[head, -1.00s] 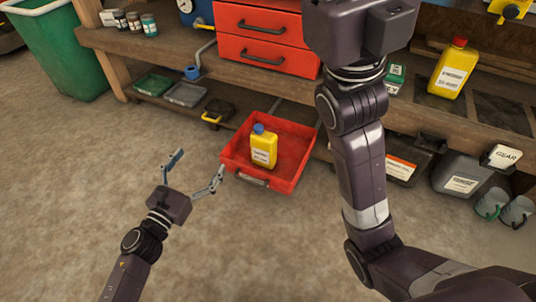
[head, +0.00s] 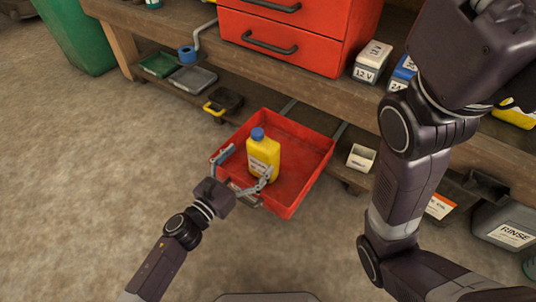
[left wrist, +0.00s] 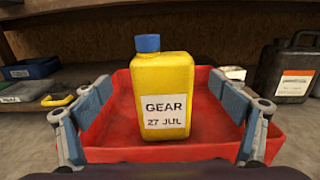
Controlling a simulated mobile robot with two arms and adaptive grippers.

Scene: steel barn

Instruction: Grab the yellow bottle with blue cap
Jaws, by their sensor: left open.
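The yellow bottle with a blue cap (head: 263,155) stands upright in a red drawer-like tray (head: 308,172) pulled out under the workbench. In the left wrist view the bottle (left wrist: 163,97) carries a white label reading GEAR 27 JUL. My left gripper (head: 244,166) is open at the tray's front side, with its fingers on either side of the bottle's near side. In the left wrist view its fingers (left wrist: 167,118) show left and right of the bottle, with gaps on both sides. My right arm crosses the right of the head view; its gripper is out of frame.
The workbench (head: 185,50) with a red drawer unit (head: 290,35) rises behind the tray. Small trays (head: 193,79), a black case with a yellow handle (head: 222,102) and dark jugs (head: 503,232) sit on the lower shelf.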

